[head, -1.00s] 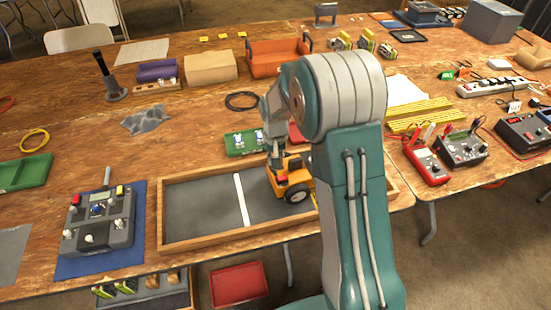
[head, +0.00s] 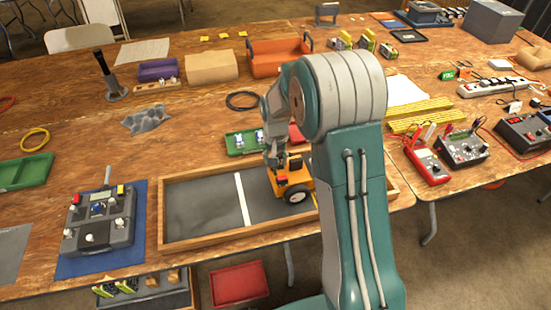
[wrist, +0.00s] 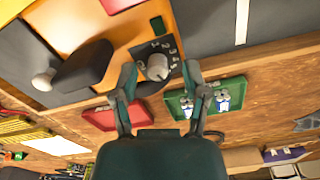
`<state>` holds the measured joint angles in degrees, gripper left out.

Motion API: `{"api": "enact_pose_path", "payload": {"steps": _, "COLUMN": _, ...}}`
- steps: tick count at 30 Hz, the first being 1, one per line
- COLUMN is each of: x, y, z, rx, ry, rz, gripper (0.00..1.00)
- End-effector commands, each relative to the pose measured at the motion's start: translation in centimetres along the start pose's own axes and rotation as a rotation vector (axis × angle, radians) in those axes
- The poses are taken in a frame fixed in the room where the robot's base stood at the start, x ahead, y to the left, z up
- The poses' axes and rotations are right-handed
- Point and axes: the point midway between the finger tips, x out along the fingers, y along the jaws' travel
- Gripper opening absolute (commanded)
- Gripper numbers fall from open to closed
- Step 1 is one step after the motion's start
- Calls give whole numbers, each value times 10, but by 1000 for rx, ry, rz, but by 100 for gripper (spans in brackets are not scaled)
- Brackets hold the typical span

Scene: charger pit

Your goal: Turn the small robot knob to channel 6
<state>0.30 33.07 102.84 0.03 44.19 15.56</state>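The small robot (head: 293,182) is orange with dark wheels and sits in the wood-framed pit (head: 208,237), right of a white line. In the wrist view its grey knob (wrist: 157,67) stands on a black dial plate (wrist: 172,48) with pale numbers. Which number the knob points to is too small to tell. My gripper (head: 273,162) is above the small robot in the head view, where the knob is hidden. In the wrist view my gripper (wrist: 160,76) is open, with one finger on each side of the knob and visible gaps between.
A green tray (head: 233,151) with blue-and-white items and a red tray stand behind the pit. A grey controller (head: 97,225) with knobs lies on a blue mat to the left. Meters (head: 428,165) stand on the right table. The pit's left half is clear.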

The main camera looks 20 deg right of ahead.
Motion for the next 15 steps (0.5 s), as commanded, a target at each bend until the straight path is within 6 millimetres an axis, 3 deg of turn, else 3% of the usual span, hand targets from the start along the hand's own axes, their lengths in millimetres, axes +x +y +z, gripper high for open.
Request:
{"api": "enact_pose_path", "payload": {"steps": 8, "x": -6, "y": 0, "z": -1, "rx": 0, "ry": 4, "rz": -1, "gripper": 59}}
{"api": "enact_pose_path", "payload": {"steps": 15, "x": -48, "y": -1, "z": -2, "rx": 0, "ry": 7, "rz": -1, "gripper": 59}}
